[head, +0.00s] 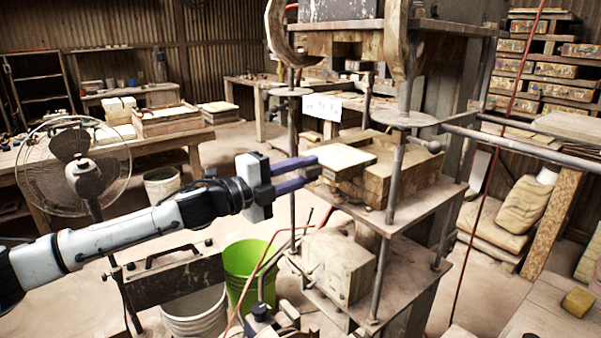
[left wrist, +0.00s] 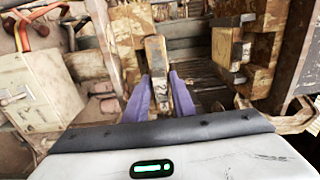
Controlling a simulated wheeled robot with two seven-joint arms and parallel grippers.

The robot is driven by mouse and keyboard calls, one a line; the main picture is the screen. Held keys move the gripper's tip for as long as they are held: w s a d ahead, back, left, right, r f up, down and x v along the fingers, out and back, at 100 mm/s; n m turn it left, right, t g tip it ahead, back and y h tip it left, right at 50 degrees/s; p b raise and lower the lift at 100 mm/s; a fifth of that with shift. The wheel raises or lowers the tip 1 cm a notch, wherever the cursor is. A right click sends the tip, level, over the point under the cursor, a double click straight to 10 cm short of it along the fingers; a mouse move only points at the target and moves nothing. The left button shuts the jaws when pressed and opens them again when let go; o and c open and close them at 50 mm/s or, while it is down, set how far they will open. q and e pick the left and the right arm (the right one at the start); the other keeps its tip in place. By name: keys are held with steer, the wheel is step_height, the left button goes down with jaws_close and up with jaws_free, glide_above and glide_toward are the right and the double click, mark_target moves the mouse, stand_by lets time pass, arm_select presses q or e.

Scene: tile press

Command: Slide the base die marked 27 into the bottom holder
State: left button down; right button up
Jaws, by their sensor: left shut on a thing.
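My left gripper (head: 314,168) is shut on the near edge of a flat, pale wooden base die (head: 348,158). The die lies level at the front left of the wooden bottom holder (head: 415,182), overlapping it in the head view. I cannot tell whether it touches the holder. In the left wrist view the die (left wrist: 155,50) stands edge-on between the purple fingers of the left gripper (left wrist: 158,92). A mark starting with 2 shows on its near end, partly unreadable. The bottom holder (left wrist: 124,45) is just left of it there. My right gripper is not in view.
The notched wooden upper block (head: 345,45) hangs above, also on the right in the left wrist view (left wrist: 226,50). Steel press columns (head: 395,175) stand around the holder. A green bucket (head: 247,265) and a fan (head: 75,165) stand nearby.

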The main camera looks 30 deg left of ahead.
mark_target(349, 155)
arm_select(q)
steer(key=shift+w+d+r, duration=0.15)
steer(key=shift+w+r, duration=0.1)
steer(key=shift+w, duration=0.05)
stand_by(0.4)
steer(key=shift+x, duration=1.4)
steer(key=shift+w, duration=0.1)
steer(key=shift+x, duration=1.45)
steer(key=shift+d, duration=0.15)
steer(key=shift+x, duration=1.4)
steer(key=shift+w, duration=0.1)
steer(key=shift+x, duration=1.15)
steer(key=shift+w+d, duration=0.25)
steer(key=shift+w, duration=0.35)
